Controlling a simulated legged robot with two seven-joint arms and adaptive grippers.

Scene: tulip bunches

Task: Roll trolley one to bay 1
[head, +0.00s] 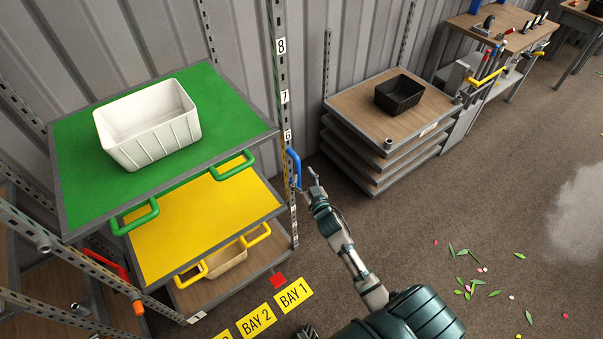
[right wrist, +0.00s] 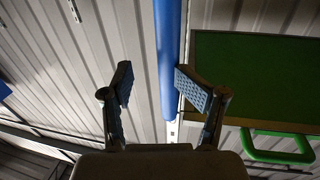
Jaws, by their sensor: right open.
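My right gripper (head: 314,183) is open beside a blue upright handle (head: 294,168) on the post of the left rack. In the right wrist view the blue bar (right wrist: 167,60) lies across the gap between the open fingers (right wrist: 165,90), nearer the right finger; I cannot tell whether they touch. The left unit has a green shelf (head: 85,135), a yellow shelf (head: 165,235) and a wooden bottom shelf (head: 265,255) with a small label reading 1 (head: 197,316). The yellow BAY 1 floor sign (head: 293,295) lies in front of it. I see no left gripper.
A white bin (head: 148,122) stands on the green shelf, and a tan bin (head: 228,264) sits low down. Right of the post stands a wooden-topped stack (head: 350,105) carrying a black crate (head: 400,93). Petals and leaves (head: 468,285) litter the otherwise open brown floor at right.

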